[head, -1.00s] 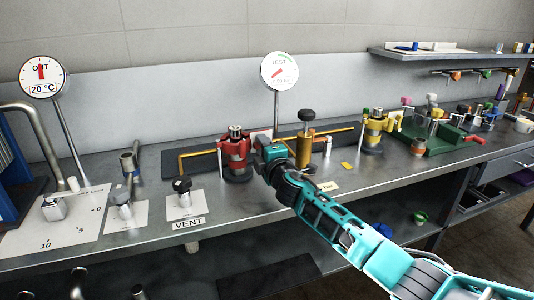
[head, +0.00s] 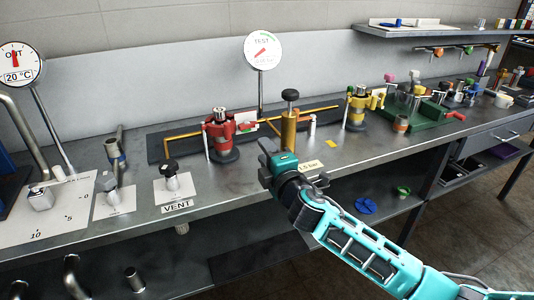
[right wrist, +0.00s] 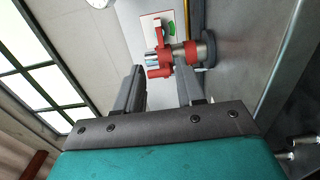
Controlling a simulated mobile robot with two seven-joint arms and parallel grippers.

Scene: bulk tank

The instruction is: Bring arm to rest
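My right arm, teal and black, reaches in from the lower right in the head view. Its gripper (head: 266,160) is over the bench's front part, in front of the brass cylinder (head: 288,130) with the black knob. In the right wrist view the two dark fingers (right wrist: 160,88) stand apart with a gap between them and nothing held. The red valve (head: 221,130) is left of the gripper in the head view. The red valve (right wrist: 178,58) shows beyond the fingertips in the right wrist view, apart from them. My left gripper is not in view.
The steel bench (head: 240,185) carries a VENT valve (head: 171,178), a yellow valve (head: 358,105) and a green fixture (head: 430,125). The TEST gauge (head: 263,50) stands at the back. A shelf (head: 440,36) is at the upper right. Below the bench lies a blue part (head: 366,206).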

